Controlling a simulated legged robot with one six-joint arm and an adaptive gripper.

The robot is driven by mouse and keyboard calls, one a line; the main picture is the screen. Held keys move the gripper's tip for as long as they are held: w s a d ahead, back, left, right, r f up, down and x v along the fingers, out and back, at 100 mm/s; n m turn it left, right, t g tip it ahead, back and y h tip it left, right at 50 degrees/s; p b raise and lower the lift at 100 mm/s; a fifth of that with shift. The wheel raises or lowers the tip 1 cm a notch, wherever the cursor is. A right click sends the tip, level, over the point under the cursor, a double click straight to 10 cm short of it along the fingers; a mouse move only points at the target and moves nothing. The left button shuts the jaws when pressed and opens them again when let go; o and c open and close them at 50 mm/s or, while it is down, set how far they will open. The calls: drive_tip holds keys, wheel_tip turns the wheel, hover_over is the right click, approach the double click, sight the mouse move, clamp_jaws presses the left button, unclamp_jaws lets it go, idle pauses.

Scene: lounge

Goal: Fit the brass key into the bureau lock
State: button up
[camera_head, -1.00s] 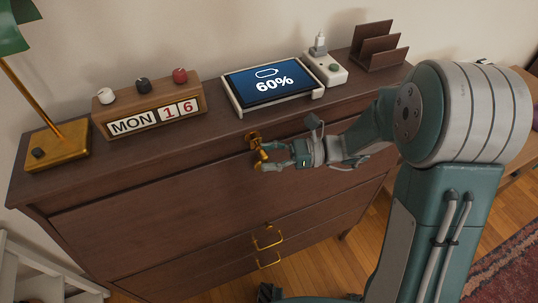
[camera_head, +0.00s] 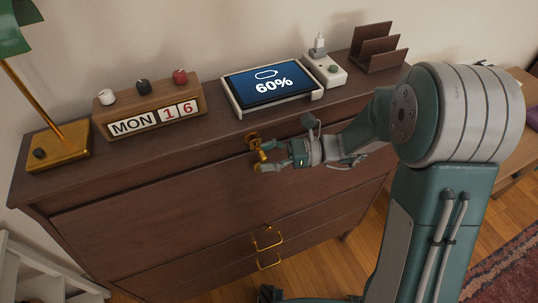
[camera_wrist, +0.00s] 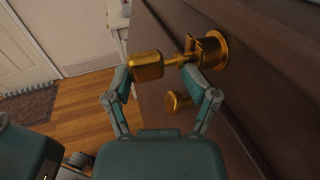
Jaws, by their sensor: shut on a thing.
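The bureau (camera_head: 150,215) is dark brown wood. Its brass lock (camera_wrist: 212,50) is a round plate with a raised collar on the front face; it also shows below the top edge in the head view (camera_head: 252,138). The brass key (camera_wrist: 147,66) has a blocky bow, and its shaft lies level, pointing at the collar. The shaft's far end meets or overlaps the collar; I cannot tell whether it is inside. My gripper (camera_wrist: 157,77) is shut on the key, close to the bureau front; it also shows in the head view (camera_head: 272,155).
A brass knob (camera_wrist: 178,101) sits just below the key. On the bureau top stand a calendar block (camera_head: 150,110), a tablet (camera_head: 272,84), a charger box (camera_head: 325,69), a wooden rack (camera_head: 378,48) and a lamp (camera_head: 58,148). Drawer handles (camera_head: 267,240) are lower down.

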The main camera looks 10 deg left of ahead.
drive_tip(key=shift+w+r, duration=0.1)
idle(0.3)
drive_tip(key=shift+s+d, duration=0.2)
drive_tip(key=shift+d, duration=0.05)
drive_tip(key=shift+c, duration=0.4)
drive_tip(key=shift+s, duration=0.2)
drive_tip(key=shift+s+d+t, duration=0.3)
drive_tip(key=shift+s+d, duration=0.1)
drive_tip(key=shift+s, duration=0.3)
drive_tip(key=shift+w+a, duration=0.45)
drive_tip(key=shift+w, duration=0.35)
drive_tip(key=shift+w, duration=0.35)
idle(0.6)
drive_tip(key=shift+o, duration=0.4)
drive_tip(key=shift+w+a, duration=0.2)
drive_tip(key=shift+a, duration=0.05)
drive_tip(key=shift+s+d, duration=0.1)
drive_tip(key=shift+s, duration=0.2)
idle(0.3)
